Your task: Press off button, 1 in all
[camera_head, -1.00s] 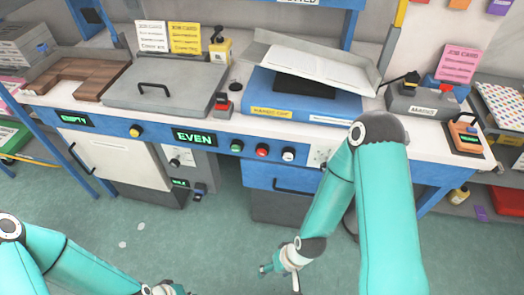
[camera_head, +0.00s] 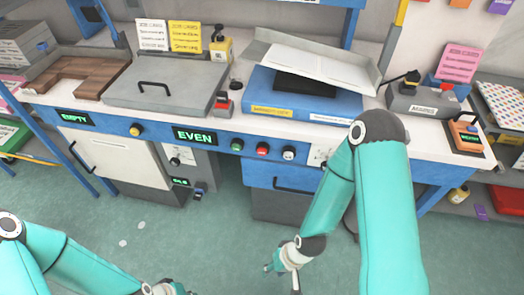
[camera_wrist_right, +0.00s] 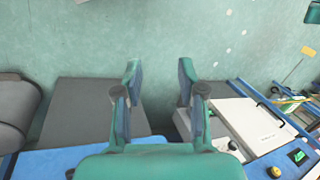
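The blue front panel carries a green button (camera_head: 237,144), a red button (camera_head: 263,148) and a pale-topped button (camera_head: 289,153) in a row, right of the green-lit EVEN display (camera_head: 194,136). A yellow button (camera_head: 135,129) sits left of that display. I cannot read which is the off button. My right gripper (camera_head: 281,270) hangs low in front of the bench, below and apart from the buttons. In the right wrist view its two fingers (camera_wrist_right: 160,78) are spread with nothing between them. My left gripper (camera_head: 166,287) shows only partly at the bottom edge.
A grey lidded box (camera_head: 160,85), a wooden tray (camera_head: 75,75) and a blue binder-like block (camera_head: 300,100) stand on the bench. A white cabinet door (camera_head: 110,158) and a drawer (camera_head: 280,178) lie below the panel. The floor (camera_head: 140,215) in front is mostly clear.

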